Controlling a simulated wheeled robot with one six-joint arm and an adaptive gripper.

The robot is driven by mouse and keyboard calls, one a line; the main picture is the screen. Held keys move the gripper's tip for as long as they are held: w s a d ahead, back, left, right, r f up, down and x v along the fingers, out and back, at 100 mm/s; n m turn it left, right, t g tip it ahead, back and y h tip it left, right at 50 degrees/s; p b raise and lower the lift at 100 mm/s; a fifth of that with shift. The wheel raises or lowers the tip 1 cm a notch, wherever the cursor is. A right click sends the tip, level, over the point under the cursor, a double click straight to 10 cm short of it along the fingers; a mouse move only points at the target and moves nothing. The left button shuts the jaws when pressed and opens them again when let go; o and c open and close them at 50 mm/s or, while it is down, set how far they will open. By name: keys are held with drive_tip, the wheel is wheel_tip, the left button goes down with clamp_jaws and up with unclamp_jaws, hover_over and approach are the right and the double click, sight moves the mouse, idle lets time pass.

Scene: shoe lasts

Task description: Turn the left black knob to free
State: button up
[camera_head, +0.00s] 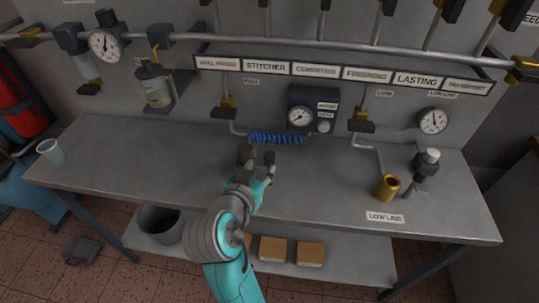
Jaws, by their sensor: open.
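Two similar black knob-like parts with yellow fittings hang on pipes behind the bench. Which setting the left one is at cannot be read. My gripper (257,157) is open and empty over the middle of the bench. It is in front of and to the right of the left knob, apart from it.
The grey bench (320,185) has free room around my gripper. A blue coiled hose (277,138) and a gauge box (312,112) are behind it. A sign rail (345,72) hangs above.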

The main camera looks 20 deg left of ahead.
sight(269, 157)
drive_tip(key=x, duration=0.8)
drive_tip(key=shift+w+f, duration=0.15)
drive_tip(key=shift+w, duration=0.25)
clamp_jaws()
